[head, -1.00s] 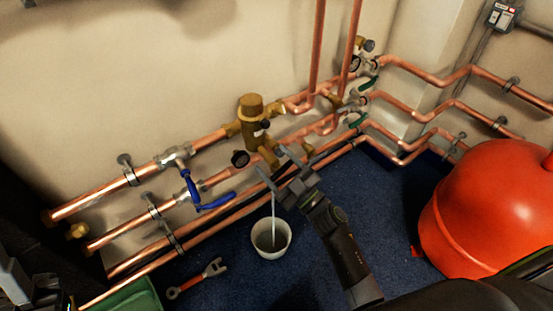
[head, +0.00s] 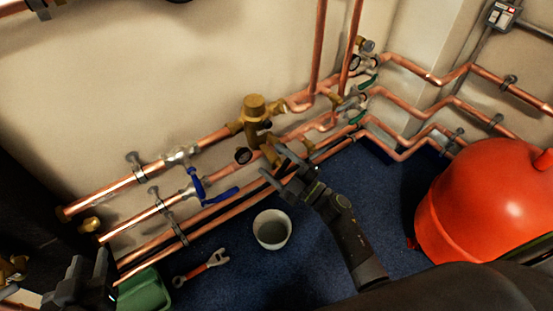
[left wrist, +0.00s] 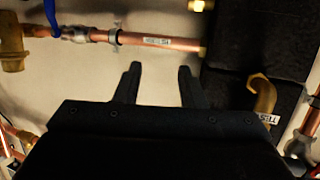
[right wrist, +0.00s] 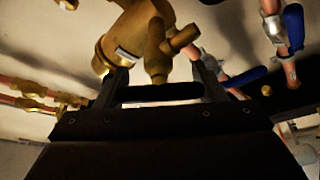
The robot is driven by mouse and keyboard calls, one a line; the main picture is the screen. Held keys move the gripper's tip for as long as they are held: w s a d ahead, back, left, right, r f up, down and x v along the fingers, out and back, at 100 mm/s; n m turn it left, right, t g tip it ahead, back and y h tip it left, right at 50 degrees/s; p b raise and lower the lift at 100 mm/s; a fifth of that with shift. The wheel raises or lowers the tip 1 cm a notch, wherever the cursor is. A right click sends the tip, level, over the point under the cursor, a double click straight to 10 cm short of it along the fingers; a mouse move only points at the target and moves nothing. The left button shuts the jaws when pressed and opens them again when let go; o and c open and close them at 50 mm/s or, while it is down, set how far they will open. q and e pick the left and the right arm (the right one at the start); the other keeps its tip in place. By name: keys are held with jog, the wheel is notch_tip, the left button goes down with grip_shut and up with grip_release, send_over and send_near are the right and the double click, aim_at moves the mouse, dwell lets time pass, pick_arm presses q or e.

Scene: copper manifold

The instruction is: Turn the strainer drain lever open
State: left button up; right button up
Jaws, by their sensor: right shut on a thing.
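The brass strainer body (head: 254,110) sits on the upper pipe in the head view, with its brass branch pointing down. It also shows in the right wrist view (right wrist: 128,38). My right gripper (head: 282,163) is just below and to the right of it. In the right wrist view a dark bar, which looks like the drain lever (right wrist: 160,93), lies across between the right gripper's fingers (right wrist: 160,80), held by them. In the head view the lever is hidden by the gripper. My left gripper (head: 88,265) is at the lower left; its fingers (left wrist: 155,85) are apart and empty.
A white bucket (head: 271,242) stands on the blue floor below the strainer. A red-handled wrench (head: 200,268) and a green box (head: 148,290) lie to its left. Blue-handled valves (head: 197,185) are left of the strainer. A red tank (head: 480,205) fills the right.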

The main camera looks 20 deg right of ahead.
jog(key=shift+n+g+p, duration=0.5)
jog(key=shift+n+p, duration=0.05)
jog(key=shift+n, duration=0.25)
jog(key=shift+s+f+n+g+p, duration=0.1)
jog(key=shift+n+g+p, duration=0.2)
jog(key=shift+n+p, duration=0.55)
jog(key=shift+a+f+n+g+p, duration=0.1)
jog(key=shift+n+g+p, duration=0.55)
jog(key=shift+n, duration=0.7)
pick_arm(q)
jog(key=s+d+f+g+h+p, duration=0.1)
jog(key=s+d+f+g, duration=0.1)
jog(key=s+f+g, duration=0.9)
jog(key=shift+s+f+g+h, duration=0.3)
jog(key=shift+s+f+h, duration=0.1)
jog(key=shift+s+f, duration=1.05)
pick_arm(e)
jog(key=shift+f+n, duration=0.2)
jog(key=shift+n, duration=0.5)
pick_arm(q)
jog(key=shift+w+f, duration=0.2)
pick_arm(e)
jog(key=o, duration=1)
